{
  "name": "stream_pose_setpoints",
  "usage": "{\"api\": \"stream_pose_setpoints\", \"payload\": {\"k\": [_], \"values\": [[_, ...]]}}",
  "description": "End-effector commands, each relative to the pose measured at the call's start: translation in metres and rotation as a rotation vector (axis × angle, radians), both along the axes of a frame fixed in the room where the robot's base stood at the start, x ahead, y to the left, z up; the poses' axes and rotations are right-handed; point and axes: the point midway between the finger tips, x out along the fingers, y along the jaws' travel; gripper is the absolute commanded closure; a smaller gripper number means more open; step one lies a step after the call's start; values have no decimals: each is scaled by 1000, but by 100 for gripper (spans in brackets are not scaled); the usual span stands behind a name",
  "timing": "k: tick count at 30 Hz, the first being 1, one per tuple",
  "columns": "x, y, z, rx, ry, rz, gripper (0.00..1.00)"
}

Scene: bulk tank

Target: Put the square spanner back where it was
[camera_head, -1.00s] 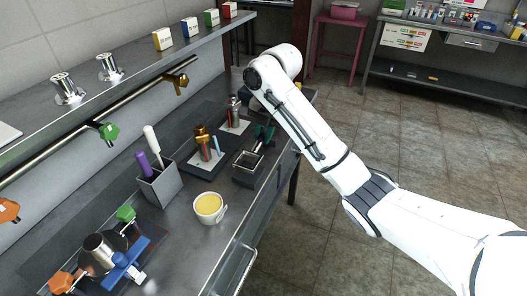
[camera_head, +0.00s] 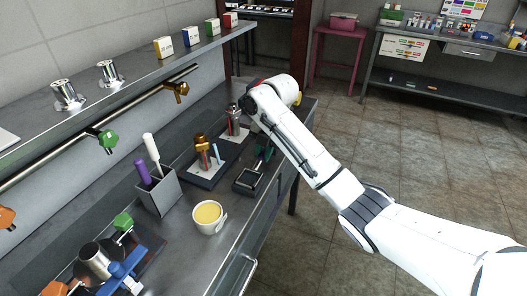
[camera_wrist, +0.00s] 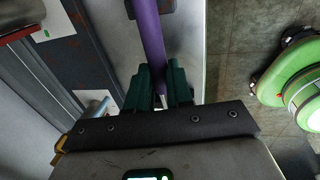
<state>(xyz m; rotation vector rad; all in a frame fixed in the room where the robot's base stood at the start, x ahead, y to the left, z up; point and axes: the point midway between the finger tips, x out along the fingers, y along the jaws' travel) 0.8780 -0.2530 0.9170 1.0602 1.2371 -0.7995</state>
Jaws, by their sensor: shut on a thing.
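In the wrist view my gripper (camera_wrist: 160,78) has dark green fingers, closed around a long purple-handled tool (camera_wrist: 150,35). I take it to be the square spanner, though its working end is not clear. A small bright metal piece shows between the fingers.
A cup of yellow liquid (camera_head: 208,217) stands near the bench's front edge. A brass fitting (camera_head: 202,145) and a metal fitting (camera_head: 234,115) stand behind it. A small dark tray (camera_head: 247,180) lies near the edge. A blue-clamped assembly (camera_head: 120,272) is at the near left.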

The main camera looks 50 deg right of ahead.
Motion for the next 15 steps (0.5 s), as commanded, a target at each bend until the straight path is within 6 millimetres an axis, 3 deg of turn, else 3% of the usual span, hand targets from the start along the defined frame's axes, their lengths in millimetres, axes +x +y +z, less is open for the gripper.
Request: {"api": "stream_pose_setpoints", "payload": {"k": [9, 15], "values": [[0, 0, -1, 1, 0, 0, 54], [0, 0, 0, 0, 0, 0, 54]]}}
